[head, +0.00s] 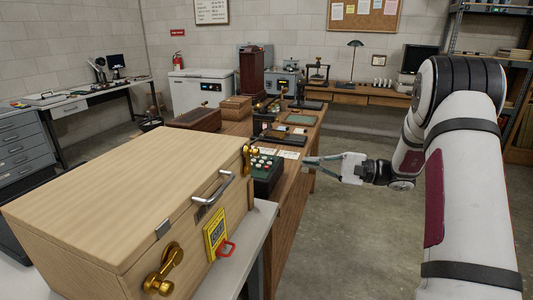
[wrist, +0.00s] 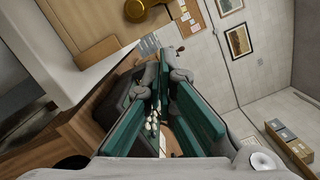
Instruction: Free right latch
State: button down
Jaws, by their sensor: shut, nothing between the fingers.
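A pale wooden case (head: 125,185) stands at the left front, its lid closed. Its front carries two brass latches. The right latch (head: 248,160) is at the far end of the front; the left latch (head: 163,270) is at the near end. My gripper (head: 308,163) is shut and empty, to the right of the right latch and apart from it. In the wrist view, my gripper's green fingers (wrist: 164,62) point toward the case, and a brass part (wrist: 147,12) shows at the top edge. I cannot tell how the right latch is set.
A metal handle (head: 214,189), a yellow tag (head: 215,234) and a red padlock-like piece (head: 227,248) are on the case front. A dark box with buttons (head: 264,172) stands close beyond the right latch. Free floor (head: 355,225) lies below my arm.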

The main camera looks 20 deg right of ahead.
jog(key=shift+w+d+f, duration=0.1)
jog(key=shift+w+d, duration=0.1)
jog(key=shift+a, duration=0.1)
jog(key=w+a+r+p, duration=0.1)
jog(key=w+a+r, duration=0.1)
jog(key=a, duration=0.9)
jog(key=shift+r+p, duration=0.25)
jog(key=shift+p, duration=0.05)
jog(key=shift+w, duration=0.1)
